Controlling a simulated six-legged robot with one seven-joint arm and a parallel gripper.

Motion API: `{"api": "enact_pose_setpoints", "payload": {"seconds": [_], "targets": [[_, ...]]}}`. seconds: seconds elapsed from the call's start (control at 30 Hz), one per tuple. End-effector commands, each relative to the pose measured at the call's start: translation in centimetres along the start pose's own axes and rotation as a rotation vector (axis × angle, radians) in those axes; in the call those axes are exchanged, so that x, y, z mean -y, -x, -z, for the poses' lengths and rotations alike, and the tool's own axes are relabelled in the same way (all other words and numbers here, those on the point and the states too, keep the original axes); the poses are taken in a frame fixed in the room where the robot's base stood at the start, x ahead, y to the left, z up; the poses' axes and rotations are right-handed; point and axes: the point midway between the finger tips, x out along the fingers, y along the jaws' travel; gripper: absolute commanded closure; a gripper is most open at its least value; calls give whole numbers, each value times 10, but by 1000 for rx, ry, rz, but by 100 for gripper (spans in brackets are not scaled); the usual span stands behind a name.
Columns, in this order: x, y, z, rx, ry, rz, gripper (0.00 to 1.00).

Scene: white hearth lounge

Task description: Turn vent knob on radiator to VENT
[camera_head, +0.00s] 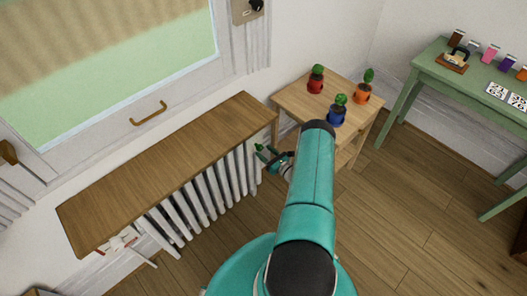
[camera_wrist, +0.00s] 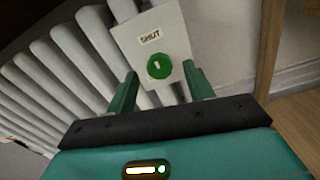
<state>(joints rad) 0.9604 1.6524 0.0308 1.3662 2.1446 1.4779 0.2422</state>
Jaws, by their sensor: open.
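The radiator (camera_head: 205,196) is white and ribbed, under a wooden shelf by the window; it also shows in the wrist view (camera_wrist: 62,62). A round green vent knob (camera_wrist: 160,66) with a pale mark sits on a light plate (camera_wrist: 178,42) at the radiator's end. The plate reads SHUT above the knob; no VENT label shows. My gripper (camera_wrist: 160,82) is open, with one green finger on each side of the knob in the picture. I cannot tell whether the fingers touch it. In the head view, my gripper (camera_head: 268,156) is at the radiator's right end, partly hidden by my arm.
The wooden shelf (camera_head: 170,165) overhangs the radiator. A small wooden table (camera_head: 295,97) with several potted cacti stands close to the right of my gripper. A green table (camera_head: 430,72) with small items is at far right. Wood floor (camera_head: 400,220) is clear at right.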

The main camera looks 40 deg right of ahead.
Motion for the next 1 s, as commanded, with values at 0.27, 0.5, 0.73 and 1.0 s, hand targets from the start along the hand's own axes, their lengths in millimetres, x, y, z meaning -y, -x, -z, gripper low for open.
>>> {"api": "enact_pose_setpoints", "payload": {"seconds": [0.27,0.5,0.73,1.0], "targets": [[-1,-18,0,0,-2,-1,48],[0,-18,0,0,-1,0,59],[0,-17,0,0,-1,0,92],[0,-17,0,0,30,0,92]]}}
